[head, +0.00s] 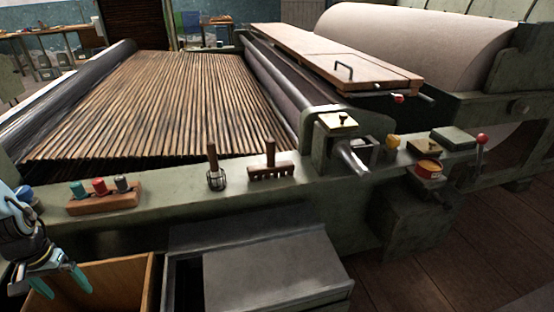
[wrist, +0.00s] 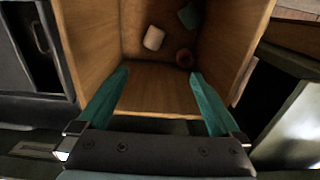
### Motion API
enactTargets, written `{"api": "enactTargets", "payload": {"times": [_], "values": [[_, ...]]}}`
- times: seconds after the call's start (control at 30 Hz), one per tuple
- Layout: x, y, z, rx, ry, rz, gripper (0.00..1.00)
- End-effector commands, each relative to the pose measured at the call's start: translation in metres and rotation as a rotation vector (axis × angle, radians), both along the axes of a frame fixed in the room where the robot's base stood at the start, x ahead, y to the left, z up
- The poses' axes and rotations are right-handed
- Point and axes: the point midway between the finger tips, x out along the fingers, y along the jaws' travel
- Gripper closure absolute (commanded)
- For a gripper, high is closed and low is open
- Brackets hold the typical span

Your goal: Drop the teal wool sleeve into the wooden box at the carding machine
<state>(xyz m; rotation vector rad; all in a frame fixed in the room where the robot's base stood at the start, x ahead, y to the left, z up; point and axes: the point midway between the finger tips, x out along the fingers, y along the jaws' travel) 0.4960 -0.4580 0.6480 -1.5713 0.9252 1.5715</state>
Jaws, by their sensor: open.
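The wooden box (head: 125,282) stands at the lower left in the head view, in front of the carding machine (head: 240,202). My gripper (head: 60,283) is over the box, open and empty, with teal fingers spread. In the wrist view my gripper (wrist: 160,74) points into the box (wrist: 88,35). Another teal piece (head: 78,190) stands on the wooden rack.
The wooden rack (head: 105,204) on the machine's ledge also holds a red and a dark grey piece. A grey metal box (head: 270,280) stands right of the wooden box.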

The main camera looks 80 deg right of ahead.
Motion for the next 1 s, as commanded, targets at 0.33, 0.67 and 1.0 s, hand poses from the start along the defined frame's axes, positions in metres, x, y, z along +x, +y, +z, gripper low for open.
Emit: {"api": "enactTargets", "payload": {"times": [0.33,0.67,1.0], "values": [[0.001,-0.001,0.063,-0.003,-0.003,0.0,0.0],[0.0,0.0,0.08,0.0,0.001,0.0,0.0],[0.0,0.0,0.079,0.0,0.0,0.0,0.0]]}}
